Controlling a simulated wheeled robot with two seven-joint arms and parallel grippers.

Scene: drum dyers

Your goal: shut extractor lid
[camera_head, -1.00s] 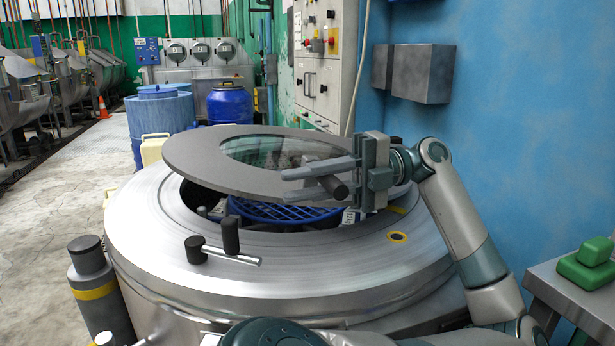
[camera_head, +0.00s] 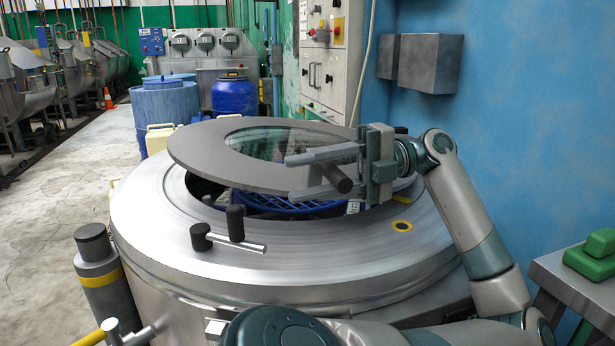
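The extractor (camera_head: 150,225) is a large round steel drum. Its grey ring-shaped lid (camera_head: 200,150) with a clear window (camera_head: 262,143) sits tilted above the opening. A gap shows at the near side, with a blue basket (camera_head: 265,201) inside.
A black-knobbed latch (camera_head: 235,224) lies on the drum's front rim. A blue wall with grey boxes (camera_head: 430,63) stands behind my arm. A green block (camera_head: 592,255) sits on a bench at right. Blue barrels (camera_head: 234,97) stand behind.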

